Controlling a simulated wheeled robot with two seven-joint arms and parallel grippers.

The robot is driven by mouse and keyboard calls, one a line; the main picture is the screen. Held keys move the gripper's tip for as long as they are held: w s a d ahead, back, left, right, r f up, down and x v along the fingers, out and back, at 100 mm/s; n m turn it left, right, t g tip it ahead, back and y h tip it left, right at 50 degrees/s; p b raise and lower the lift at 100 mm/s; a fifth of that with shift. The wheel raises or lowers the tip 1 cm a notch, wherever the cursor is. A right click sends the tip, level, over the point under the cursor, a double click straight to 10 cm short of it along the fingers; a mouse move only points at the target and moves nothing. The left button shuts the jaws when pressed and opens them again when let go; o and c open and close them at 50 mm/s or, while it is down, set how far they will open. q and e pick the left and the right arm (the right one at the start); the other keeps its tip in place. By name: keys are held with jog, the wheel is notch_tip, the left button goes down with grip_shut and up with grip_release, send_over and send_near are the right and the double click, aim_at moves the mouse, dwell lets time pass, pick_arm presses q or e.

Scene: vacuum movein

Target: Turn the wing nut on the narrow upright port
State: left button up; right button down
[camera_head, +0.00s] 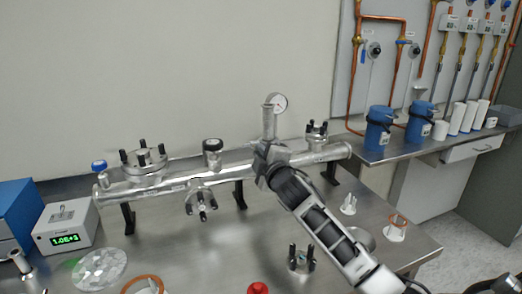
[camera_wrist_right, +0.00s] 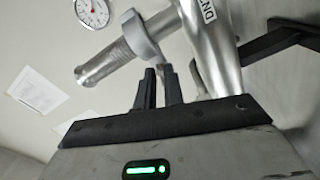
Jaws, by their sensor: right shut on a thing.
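The narrow upright port (camera_head: 269,122) is a ribbed metal tube rising from the long silver manifold pipe (camera_head: 215,176). It also shows tilted in the wrist view (camera_wrist_right: 105,62), with a clamp ring (camera_wrist_right: 138,38) around its joint. My right gripper (camera_head: 262,154) reaches in from the lower right at the port's base. In the wrist view its two dark fingers (camera_wrist_right: 160,84) are close together beside the clamp ring, shut on the wing nut. The nut is mostly hidden between the fingertips. My left gripper is not in view.
A round gauge (camera_head: 279,103) sits by the port's top. Flanges with black bolts (camera_head: 144,160) stand along the pipe. A grey readout box (camera_head: 66,226), a clear disc (camera_head: 98,268) and a red knob (camera_head: 257,288) are on the bench. Blue flasks (camera_head: 379,130) stand at right.

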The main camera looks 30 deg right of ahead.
pick_arm(q)
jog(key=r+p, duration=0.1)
jog(key=p, duration=0.1)
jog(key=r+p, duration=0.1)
jog(key=p, duration=0.2)
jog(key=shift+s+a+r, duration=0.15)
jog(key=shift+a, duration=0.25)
pick_arm(e)
jog(key=m, duration=1.3)
jog(key=shift+a+f, duration=0.1)
jog(key=shift+a, duration=0.05)
jog(key=shift+m, duration=0.4)
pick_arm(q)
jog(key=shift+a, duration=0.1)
pick_arm(e)
jog(key=c, duration=1.8)
grip_release()
pick_arm(q)
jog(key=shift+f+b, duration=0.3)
jog(key=shift+b, duration=0.1)
pick_arm(e)
jog(key=v, duration=1.6)
jog(key=shift+a, duration=0.1)
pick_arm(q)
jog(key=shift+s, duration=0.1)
